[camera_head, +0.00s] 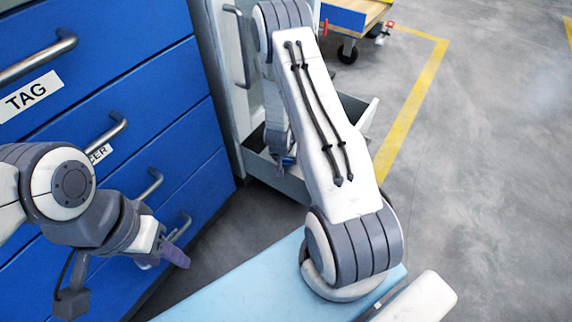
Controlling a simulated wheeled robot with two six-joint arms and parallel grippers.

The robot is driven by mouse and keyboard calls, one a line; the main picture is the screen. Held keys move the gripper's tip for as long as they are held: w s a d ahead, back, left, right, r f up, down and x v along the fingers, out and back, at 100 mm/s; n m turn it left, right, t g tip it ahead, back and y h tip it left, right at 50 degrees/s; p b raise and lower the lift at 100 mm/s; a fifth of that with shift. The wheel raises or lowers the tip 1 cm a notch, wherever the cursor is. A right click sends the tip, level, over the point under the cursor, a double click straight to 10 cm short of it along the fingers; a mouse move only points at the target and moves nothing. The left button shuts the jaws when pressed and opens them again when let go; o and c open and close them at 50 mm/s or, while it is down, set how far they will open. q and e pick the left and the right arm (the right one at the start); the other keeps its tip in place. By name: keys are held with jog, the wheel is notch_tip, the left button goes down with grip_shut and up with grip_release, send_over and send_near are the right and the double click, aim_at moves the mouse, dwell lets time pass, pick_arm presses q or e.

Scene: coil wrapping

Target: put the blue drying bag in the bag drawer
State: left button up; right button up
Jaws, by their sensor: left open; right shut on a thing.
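The blue drying bag (288,161) shows only as a small blue patch at the tip of my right gripper (284,154). My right arm reaches over to the grey cabinet, and the gripper points down, shut on the bag, over the open grey drawer (291,182). Most of the bag and the fingers is hidden behind my arm and too small to make out. I cannot tell whether the bag touches the drawer floor. My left gripper (174,251) is open and empty, low in front of the blue drawer cabinet.
The blue cabinet (150,75) at left has shut drawers with bar handles and labels, one reading TAG. The grey cabinet (225,80) stands beside it. A wheeled cart (372,12) stands at the back. The grey floor (480,150) at right is clear, with a yellow line.

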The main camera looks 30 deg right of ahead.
jog(key=shift+f, duration=0.85)
pick_arm(q)
jog(key=shift+f, duration=0.5)
pick_arm(e)
jog(key=shift+r, duration=0.15)
jog(key=o, duration=1.4)
